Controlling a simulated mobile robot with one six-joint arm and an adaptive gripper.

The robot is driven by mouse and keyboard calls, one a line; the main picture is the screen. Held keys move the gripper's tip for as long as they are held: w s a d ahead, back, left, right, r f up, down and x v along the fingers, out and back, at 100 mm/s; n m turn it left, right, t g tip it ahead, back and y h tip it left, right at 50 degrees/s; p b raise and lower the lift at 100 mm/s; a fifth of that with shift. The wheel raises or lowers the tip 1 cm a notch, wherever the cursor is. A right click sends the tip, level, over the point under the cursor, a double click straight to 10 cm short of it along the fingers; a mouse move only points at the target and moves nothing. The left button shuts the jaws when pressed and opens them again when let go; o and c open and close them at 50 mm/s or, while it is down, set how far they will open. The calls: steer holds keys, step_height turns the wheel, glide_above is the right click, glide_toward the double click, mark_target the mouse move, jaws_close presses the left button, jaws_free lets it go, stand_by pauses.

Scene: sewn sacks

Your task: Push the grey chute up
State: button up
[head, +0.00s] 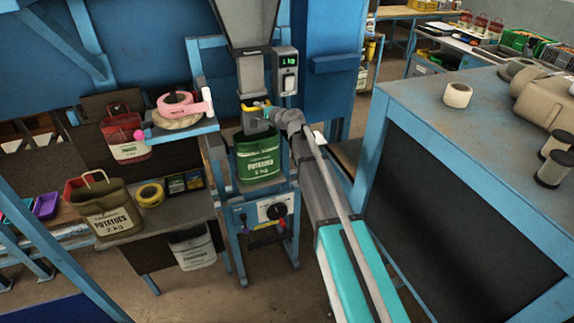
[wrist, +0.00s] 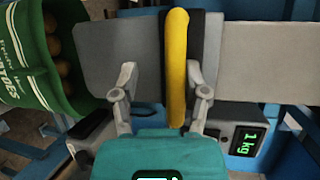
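The grey chute (head: 254,122) hangs below the hopper neck, its lower end at the mouth of a green potato sack (head: 258,157). In the wrist view the chute (wrist: 112,52) runs sideways, with the sack (wrist: 28,60) at its left end and potatoes inside. A yellow bar (wrist: 177,75) crosses a black band beside the chute. My gripper (wrist: 161,68) is open, one finger on each side of the bar, the right finger nearer it. In the head view my gripper (head: 268,113) is at the chute's front, its fingers hard to make out.
A display box (head: 286,72) beside the hopper neck reads 1 kg. A knob panel (head: 275,211) is below the sack. A blue-framed bench (head: 455,150) fills the right.

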steer(key=f+p+v, duration=0.1)
steer(key=p+v, duration=0.2)
steer(key=v, duration=1.1)
steer(key=s+f+n+g+h+b, duration=0.1)
steer(key=s+f+n+g+b, duration=0.3)
steer(key=s+f, duration=0.4)
steer(key=shift+f+n, duration=0.4)
steer(key=shift+f, duration=0.3)
steer(key=shift+d, duration=0.1)
steer(key=w+r+m+t+y+p, duration=0.1)
steer(key=w+r+m+t+p, duration=0.3)
steer(key=w+r, duration=0.4)
step_height(320, 180, up, 3)
steer(key=shift+a+f+m, duration=0.15)
steer(key=shift+a+m, duration=0.1)
steer(key=shift+m, duration=0.15)
steer(key=shift+w, duration=0.1)
